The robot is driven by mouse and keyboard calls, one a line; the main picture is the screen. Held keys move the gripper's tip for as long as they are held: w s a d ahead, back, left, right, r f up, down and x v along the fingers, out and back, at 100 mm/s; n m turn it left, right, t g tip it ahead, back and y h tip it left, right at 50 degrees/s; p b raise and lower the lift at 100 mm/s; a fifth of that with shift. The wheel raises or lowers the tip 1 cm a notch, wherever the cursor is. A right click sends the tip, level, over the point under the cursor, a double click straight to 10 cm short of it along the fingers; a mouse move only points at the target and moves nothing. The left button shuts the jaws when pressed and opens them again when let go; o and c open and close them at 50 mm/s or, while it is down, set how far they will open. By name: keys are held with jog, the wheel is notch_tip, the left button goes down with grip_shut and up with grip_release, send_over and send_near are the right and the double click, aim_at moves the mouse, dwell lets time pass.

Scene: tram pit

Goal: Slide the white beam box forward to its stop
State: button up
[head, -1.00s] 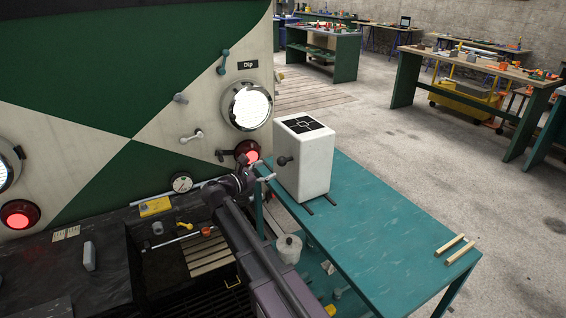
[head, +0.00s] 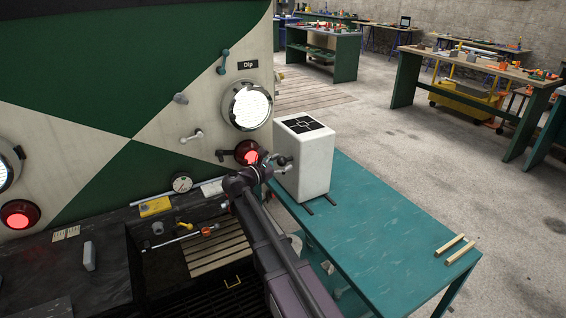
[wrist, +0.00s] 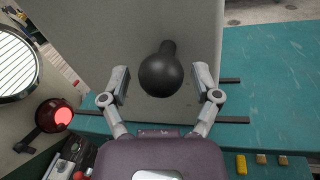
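The white beam box (head: 306,160) stands upright on the teal table (head: 375,220), with a black target pattern on its top. Dark rails (head: 318,207) show on the table at its foot. In the wrist view the box face (wrist: 190,25) fills the upper middle, and a black ball knob (wrist: 160,75) sticks out from it. My gripper (wrist: 162,85) is open, one finger on each side of the knob, with gaps to both. In the head view my gripper (head: 280,164) is at the left face of the box, and it partly hides the knob.
The tram front with a round headlamp (head: 247,106) and a red lamp (head: 247,152) stands close on the left. Two wooden strips (head: 455,249) lie at the table's right end. The tabletop right of the box is otherwise clear. The dark pit (head: 190,270) is below left.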

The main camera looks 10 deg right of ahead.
grip_shut()
jog(key=w+a, duration=0.4)
jog(key=w, duration=0.9)
jog(key=shift+w+a, duration=0.2)
jog(key=shift+w, duration=0.1)
jog(key=shift+c, duration=0.3)
grip_release()
jog(key=shift+r, duration=0.1)
jog(key=o, duration=0.4)
jog(key=shift+w+f, duration=0.15)
jog(key=shift+f, duration=0.05)
jog(key=shift+c, duration=0.2)
